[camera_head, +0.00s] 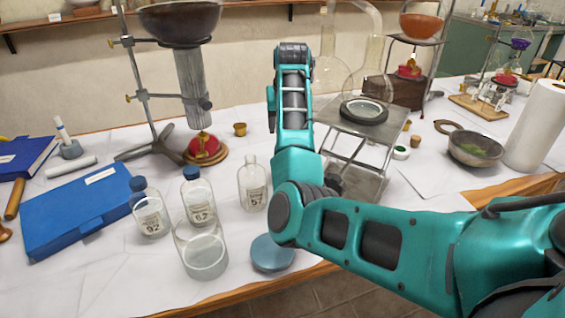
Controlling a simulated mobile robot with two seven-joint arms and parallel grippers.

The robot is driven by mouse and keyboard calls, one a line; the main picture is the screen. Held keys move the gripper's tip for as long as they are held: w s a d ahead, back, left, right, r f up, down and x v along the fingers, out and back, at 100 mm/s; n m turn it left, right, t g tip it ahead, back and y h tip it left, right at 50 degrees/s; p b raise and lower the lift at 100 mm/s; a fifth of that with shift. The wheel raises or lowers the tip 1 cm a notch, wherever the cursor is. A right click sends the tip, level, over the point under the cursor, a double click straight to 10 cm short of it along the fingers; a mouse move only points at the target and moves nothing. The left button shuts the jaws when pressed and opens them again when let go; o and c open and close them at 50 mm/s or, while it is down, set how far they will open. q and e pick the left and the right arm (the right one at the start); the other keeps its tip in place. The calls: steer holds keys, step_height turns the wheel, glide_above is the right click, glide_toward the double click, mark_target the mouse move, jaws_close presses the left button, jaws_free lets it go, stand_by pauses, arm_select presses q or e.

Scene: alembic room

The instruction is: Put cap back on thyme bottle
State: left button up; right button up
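No label in the camera_head view is readable as thyme. A clear bottle marked 57 (252,184) stands upright on the table, without a blue cap. Bottles marked 92 (150,215) and 67 (199,202) stand to its left with dark blue caps on. An open clear glass jar (201,250) stands in front of them. A flat round blue lid (271,252) lies on the table to its right. My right arm comes in from the right, bends near the bottles and rises at mid-table; its gripper is not visible. My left gripper is out of view.
A red burner (205,148) and small brown cup (240,129) stand behind the bottles. A metal stand (350,180) with glassware is behind my arm. A bowl (474,148) is at right. The table's front edge is close.

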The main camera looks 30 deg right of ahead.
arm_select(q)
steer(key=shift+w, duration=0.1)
arm_select(e)
steer(key=b+x, duration=0.1)
steer(key=x, duration=0.5)
steer(key=shift+w+f+b, duration=0.1)
steer(key=shift+f+b, duration=0.25)
steer(key=shift+w+d+f, duration=0.1)
steer(key=shift+w+f, duration=0.05)
steer(key=shift+f, duration=0.3)
steer(key=shift+a+b+x, duration=0.15)
steer(key=shift+b+x, duration=0.35)
steer(key=shift+x, duration=0.8)
steer(key=shift+a+b+x, duration=0.2)
steer(key=shift+b+x, duration=0.3)
steer(key=shift+x, duration=0.8)
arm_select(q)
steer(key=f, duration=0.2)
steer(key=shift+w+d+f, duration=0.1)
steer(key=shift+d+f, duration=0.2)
arm_select(e)
steer(key=shift+s+f, duration=0.1)
steer(key=shift+s, duration=0.1)
steer(key=shift+c, duration=0.3)
steer(key=c, duration=1)
